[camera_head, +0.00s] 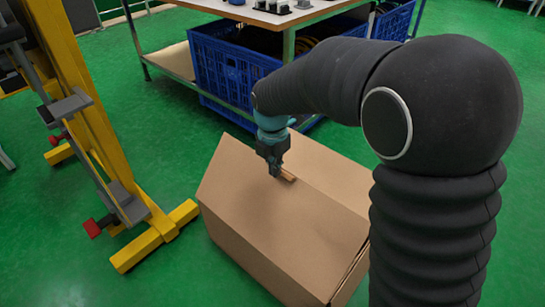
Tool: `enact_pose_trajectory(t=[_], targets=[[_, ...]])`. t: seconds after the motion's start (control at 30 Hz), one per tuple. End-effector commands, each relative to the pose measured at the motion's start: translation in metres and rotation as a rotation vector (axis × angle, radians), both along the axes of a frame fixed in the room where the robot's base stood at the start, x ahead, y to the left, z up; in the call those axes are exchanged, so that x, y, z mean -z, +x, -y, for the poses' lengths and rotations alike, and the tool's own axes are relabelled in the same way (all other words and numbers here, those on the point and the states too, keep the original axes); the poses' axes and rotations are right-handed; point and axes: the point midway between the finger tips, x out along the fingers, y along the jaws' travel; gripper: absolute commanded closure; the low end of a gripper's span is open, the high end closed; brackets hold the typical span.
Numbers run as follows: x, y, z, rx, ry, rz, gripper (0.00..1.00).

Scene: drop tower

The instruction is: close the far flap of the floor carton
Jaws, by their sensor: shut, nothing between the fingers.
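The carton (275,269) is a plain brown cardboard box on the green floor, in the middle of the view. A broad near panel (265,220) slopes up and away from its near side. Behind it, a second panel, seemingly the far flap (330,174), shows to the right of my gripper; its exact angle is hard to tell. My gripper (275,172) is shut and empty, pointing down at the line between the two panels. A small darker brown strip shows just right of its fingertips. I cannot tell whether it touches cardboard.
Behind the carton are a blue crate (222,70) and a worktable (265,14) with small parts. Green floor is bare at the lower left.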

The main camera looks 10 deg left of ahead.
Motion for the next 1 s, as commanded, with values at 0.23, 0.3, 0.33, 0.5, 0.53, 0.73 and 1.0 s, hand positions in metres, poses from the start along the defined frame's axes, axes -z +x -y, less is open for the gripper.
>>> enact_pose_trajectory(t=[0.23,0.3,0.33,0.5,0.53,0.73,1.0], targets=[[0.016,0.017,0.010,0.002,0.001,0.001,1.00],[0.017,0.019,0.011,0.001,0.000,0.001,1.00],[0.018,0.019,0.011,0.001,0.000,0.001,1.00],[0.018,0.020,0.011,0.001,0.000,0.001,1.00],[0.018,0.020,0.011,0.001,0.000,0.001,1.00],[0.019,0.021,0.012,0.002,0.000,0.001,1.00],[0.029,0.037,0.027,0.016,0.000,-0.001,1.00]])
